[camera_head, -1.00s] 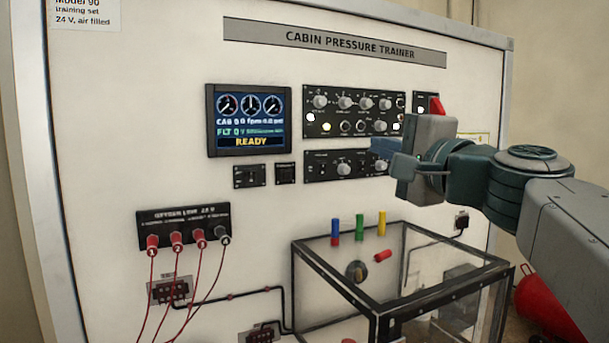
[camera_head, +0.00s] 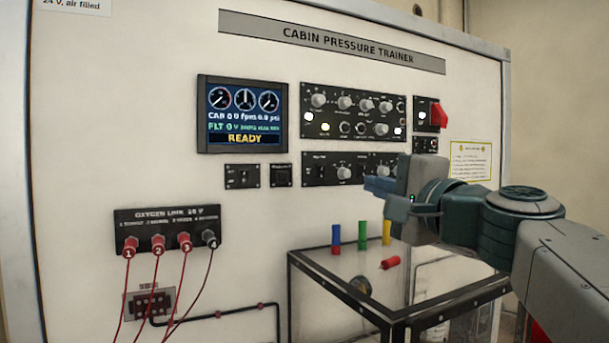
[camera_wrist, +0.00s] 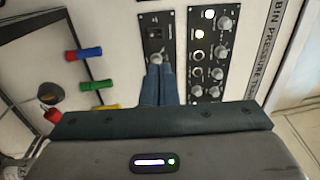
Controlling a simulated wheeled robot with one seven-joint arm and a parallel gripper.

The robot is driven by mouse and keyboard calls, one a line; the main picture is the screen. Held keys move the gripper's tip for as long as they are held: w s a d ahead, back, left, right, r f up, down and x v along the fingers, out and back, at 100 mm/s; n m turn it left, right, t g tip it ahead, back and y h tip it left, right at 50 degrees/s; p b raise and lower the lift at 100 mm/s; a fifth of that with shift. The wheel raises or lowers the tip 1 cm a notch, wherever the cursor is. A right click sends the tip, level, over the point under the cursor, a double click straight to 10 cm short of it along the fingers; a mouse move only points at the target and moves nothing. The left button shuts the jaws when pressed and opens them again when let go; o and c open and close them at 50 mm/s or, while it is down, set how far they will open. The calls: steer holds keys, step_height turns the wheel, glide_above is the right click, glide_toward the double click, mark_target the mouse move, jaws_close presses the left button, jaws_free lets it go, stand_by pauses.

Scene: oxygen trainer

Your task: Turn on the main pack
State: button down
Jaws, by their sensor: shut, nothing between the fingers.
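The trainer board carries an upper control panel (camera_head: 352,110) with several knobs and lit white lamps. Below it is a lower control panel (camera_head: 318,180) with a small switch (camera_head: 320,172) at its left and a round knob (camera_head: 343,173). The labels are too small to read, so I cannot tell which control is the main pack. My gripper (camera_head: 372,184) is shut and empty, its blue fingers in front of the lower panel's right part. In the wrist view my fingertips (camera_wrist: 160,68) are close to the round knob (camera_wrist: 156,57); contact cannot be told. The fingers hide the panel's right end.
The display (camera_head: 242,115) reads READY. A red guard (camera_head: 439,115) sticks out at the upper right. Red cables (camera_head: 140,290) hang from the oxygen panel (camera_head: 165,222).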

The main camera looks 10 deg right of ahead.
mark_target(322, 168)
steer(key=p+x, duration=0.3)
steer(key=x, duration=1.1)
steer(key=shift+p, duration=0.4)
